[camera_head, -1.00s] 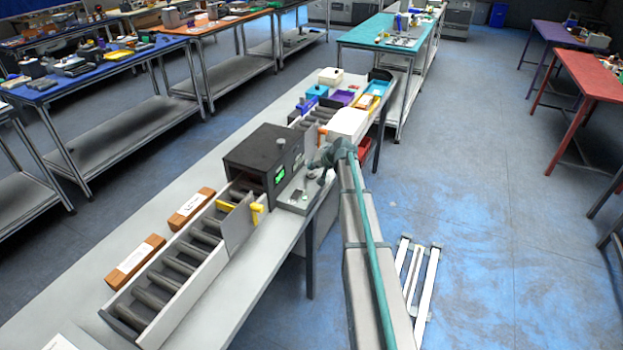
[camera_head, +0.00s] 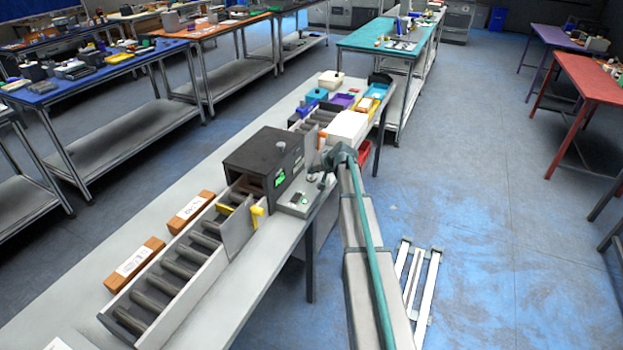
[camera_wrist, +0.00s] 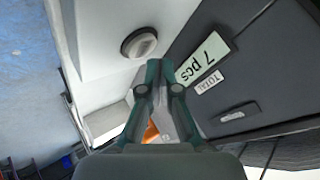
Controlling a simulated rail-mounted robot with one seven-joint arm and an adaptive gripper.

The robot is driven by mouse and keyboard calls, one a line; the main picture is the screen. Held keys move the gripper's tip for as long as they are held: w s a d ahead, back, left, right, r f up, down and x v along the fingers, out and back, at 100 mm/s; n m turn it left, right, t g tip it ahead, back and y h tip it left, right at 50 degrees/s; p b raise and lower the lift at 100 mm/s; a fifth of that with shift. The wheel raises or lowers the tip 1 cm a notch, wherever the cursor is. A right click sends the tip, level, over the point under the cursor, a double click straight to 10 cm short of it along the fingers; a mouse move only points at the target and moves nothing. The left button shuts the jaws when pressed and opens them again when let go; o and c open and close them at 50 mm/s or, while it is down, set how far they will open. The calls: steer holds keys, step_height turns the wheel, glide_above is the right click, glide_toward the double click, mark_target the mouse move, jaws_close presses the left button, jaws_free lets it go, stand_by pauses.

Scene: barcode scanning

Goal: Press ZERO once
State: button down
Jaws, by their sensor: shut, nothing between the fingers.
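My gripper (camera_wrist: 165,68) is shut and empty, with its dark green fingertips together. In the head view my gripper (camera_head: 323,182) hangs over the grey ledge beside the black machine (camera_head: 262,158). In the wrist view a round grey button (camera_wrist: 139,42) sits on a pale surface, just left of and beyond the fingertips; I see no contact. The machine's display (camera_wrist: 203,58) reads "7 pcs", with a "TOTAL" label (camera_wrist: 209,82) beside it. A small plate (camera_wrist: 240,113) has no readable text. I cannot read the word ZERO anywhere.
A roller conveyor (camera_head: 172,280) runs up to the machine, with a yellow part (camera_head: 257,214) near its opening. Two brown boxes (camera_head: 190,211) (camera_head: 134,262) lie beside it. A white box (camera_head: 346,127) stands behind my gripper.

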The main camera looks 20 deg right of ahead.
mark_target(313, 178)
steer(key=shift+f, duration=0.15)
stand_by(0.4)
steer(key=shift+f+b, duration=0.3)
steer(key=shift+b, duration=0.2)
steer(key=shift+f+b, duration=0.45)
stand_by(0.6)
steer(key=shift+r, duration=0.85)
steer(key=shift+r, duration=0.1)
steer(key=shift+r+p, duration=1.05)
steer(key=shift+r, duration=1.4)
steer(key=shift+d+f, duration=0.1)
